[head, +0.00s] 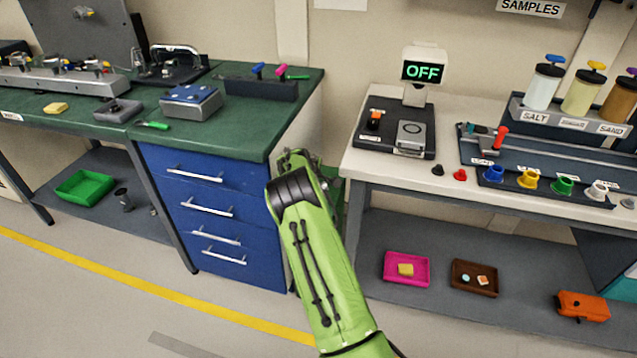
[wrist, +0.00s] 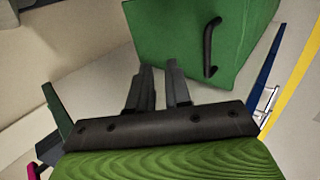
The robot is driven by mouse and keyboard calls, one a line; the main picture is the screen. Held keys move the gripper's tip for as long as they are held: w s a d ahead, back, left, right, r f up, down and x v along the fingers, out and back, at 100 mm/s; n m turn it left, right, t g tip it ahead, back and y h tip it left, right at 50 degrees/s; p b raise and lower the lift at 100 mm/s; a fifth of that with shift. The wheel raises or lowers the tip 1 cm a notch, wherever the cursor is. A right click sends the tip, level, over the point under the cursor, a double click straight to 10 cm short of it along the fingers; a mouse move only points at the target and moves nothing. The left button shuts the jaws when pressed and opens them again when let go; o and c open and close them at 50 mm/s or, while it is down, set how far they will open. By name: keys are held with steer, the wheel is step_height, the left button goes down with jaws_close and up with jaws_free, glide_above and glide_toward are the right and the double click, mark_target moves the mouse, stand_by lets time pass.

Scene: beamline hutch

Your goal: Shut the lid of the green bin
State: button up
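A large green box-like body, which looks like the green bin (wrist: 170,40), fills the upper middle of the wrist view. A black bar handle (wrist: 210,47) is fixed to it. I cannot tell whether the face with the handle is the lid or a wall. In the head view only a sliver of green (head: 338,195) shows beside my arm, between the blue cabinet and the right bench; my arm hides the rest. My gripper (wrist: 160,72) has its two dark fingers apart, with nothing between them, pointing toward the bin. Contact with it cannot be made out.
The blue drawer cabinet (head: 217,205) stands left of my arm. The right bench (head: 375,168), with a lower shelf of trays, stands on the right. A green tray (head: 85,187) lies on the left lower shelf. Open floor with a yellow line (head: 150,292) lies in front.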

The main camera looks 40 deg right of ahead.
steer(key=p+v, duration=0.3)
steer(key=v, duration=1.1)
steer(key=shift+a+r+p, duration=0.2)
steer(key=shift+r+p, duration=0.2)
steer(key=shift+r, duration=0.05)
steer(key=shift+w, duration=0.15)
